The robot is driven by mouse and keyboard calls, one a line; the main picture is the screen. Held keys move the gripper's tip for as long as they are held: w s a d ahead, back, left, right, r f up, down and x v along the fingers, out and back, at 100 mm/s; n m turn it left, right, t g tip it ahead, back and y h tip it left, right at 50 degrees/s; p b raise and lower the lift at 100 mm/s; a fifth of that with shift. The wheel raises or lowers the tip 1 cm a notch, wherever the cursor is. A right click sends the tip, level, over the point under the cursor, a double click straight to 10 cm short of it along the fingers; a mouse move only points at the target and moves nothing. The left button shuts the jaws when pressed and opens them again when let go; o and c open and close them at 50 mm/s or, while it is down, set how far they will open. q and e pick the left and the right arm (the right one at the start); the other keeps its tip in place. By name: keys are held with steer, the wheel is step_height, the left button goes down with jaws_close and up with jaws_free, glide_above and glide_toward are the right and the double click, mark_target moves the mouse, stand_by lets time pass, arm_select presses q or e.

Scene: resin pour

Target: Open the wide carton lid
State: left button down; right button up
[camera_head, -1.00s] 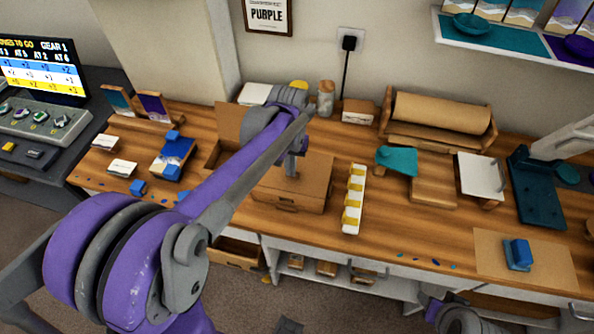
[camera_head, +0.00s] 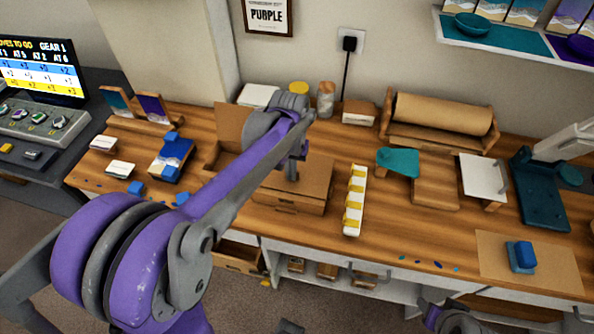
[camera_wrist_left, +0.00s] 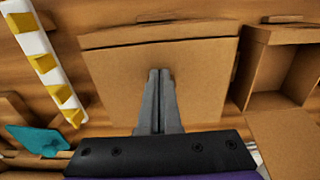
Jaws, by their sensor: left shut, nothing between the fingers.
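The wide brown carton (camera_head: 316,188) stands on the wooden bench in the middle of the head view. Its flat lid is down; the lid's broad top (camera_wrist_left: 205,85) fills the middle of the left wrist view. My left gripper (camera_head: 292,175) points down over this lid, with its fingers together and nothing between them. In the left wrist view the fingertips (camera_wrist_left: 160,74) lie over the middle of the lid, close to it; I cannot tell whether they touch. My left arm hides part of the carton's left side.
An open carton (camera_head: 228,124) with its flap raised stands to the left; its inside (camera_wrist_left: 275,70) shows in the wrist view. A white strip with yellow pieces (camera_head: 350,217) lies right of the wide carton. A teal scoop-like piece (camera_head: 398,160) and a paper roll (camera_head: 440,113) are further right.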

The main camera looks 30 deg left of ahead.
arm_select(q)
steer(key=shift+w+a+r+p, duration=0.1)
steer(key=shift+w+r+p, duration=0.25)
steer(key=shift+r, duration=0.4)
steer(key=shift+w+a+r+p, duration=0.1)
steer(key=shift+w+r+p, duration=0.1)
steer(key=shift+r+p, duration=0.35)
steer(key=shift+w+a+r, duration=0.1)
steer(key=shift+w+r, duration=0.4)
steer(key=shift+r, duration=0.35)
steer(key=shift+w+r+p, duration=0.25)
steer(key=shift+w+p, duration=0.1)
steer(key=shift+p, duration=0.05)
steer(key=w+a+r+p, duration=0.2)
steer(key=w+a+p, duration=0.1)
steer(key=w, duration=1.1)
steer(key=shift+a, duration=0.3)
arm_select(e)
step_height(320, 180, up, 8)
steer(key=w, duration=0.3)
steer(key=shift+t, duration=0.3)
